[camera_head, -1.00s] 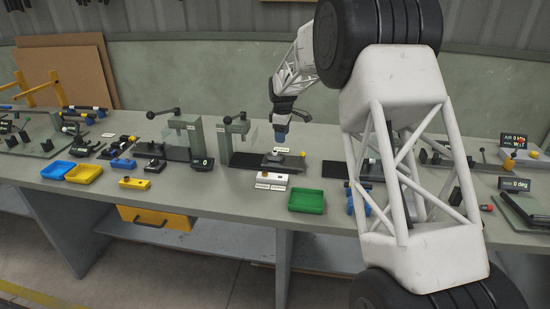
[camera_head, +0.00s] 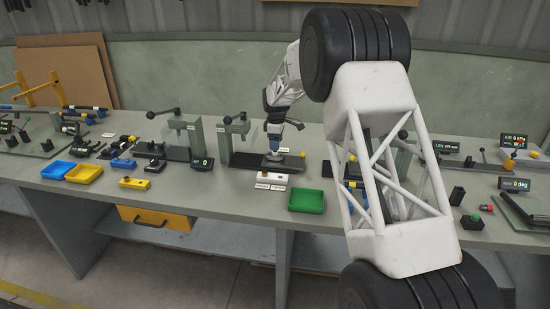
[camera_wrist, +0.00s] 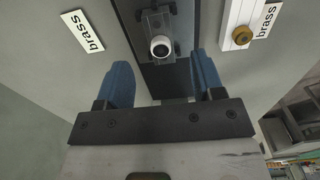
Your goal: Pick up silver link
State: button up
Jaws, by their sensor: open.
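My gripper (camera_head: 273,152) is open, pointing down just above the dark base plate of a small press-like fixture. In the wrist view its two blue fingers (camera_wrist: 162,70) stand apart with nothing between them. A small round silver-white piece (camera_wrist: 161,46) with a dark centre sits on a grey block (camera_wrist: 152,24) just beyond the fingertips. I cannot tell for certain whether this piece is the silver link. In the head view the gripper partly hides that spot.
The fixture's grey upright (camera_head: 224,143) stands left of my gripper. A white strip with a brass-coloured knob (camera_wrist: 242,35) lies beside the plate, near a "brass" label (camera_wrist: 83,32). A green tray (camera_head: 306,201) is in front to the right. Blue (camera_head: 57,170) and yellow (camera_head: 83,174) trays stand left.

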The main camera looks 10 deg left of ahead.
aim_at(276, 153)
jog(key=shift+f, duration=0.3)
jog(key=shift+f, duration=2.6)
jog(key=c, duration=1)
jog(key=shift+r, duration=0.1)
jog(key=shift+c, duration=0.2)
jog(key=shift+r, duration=0.85)
jog(key=shift+s+d+r, duration=0.1)
jog(key=shift+s+r, duration=0.1)
jog(key=shift+r, duration=0.25)
jog(key=shift+s+d+r, duration=0.1)
jog(key=shift+s+r, duration=0.1)
jog(key=shift+r, duration=0.2)
jog(key=s+d, duration=0.2)
jog(key=s, duration=0.5)
jog(key=s+d+r, duration=0.1)
jog(key=s+d, duration=0.2)
jog(key=s, duration=0.4)
jog(key=shift+r, duration=0.2)
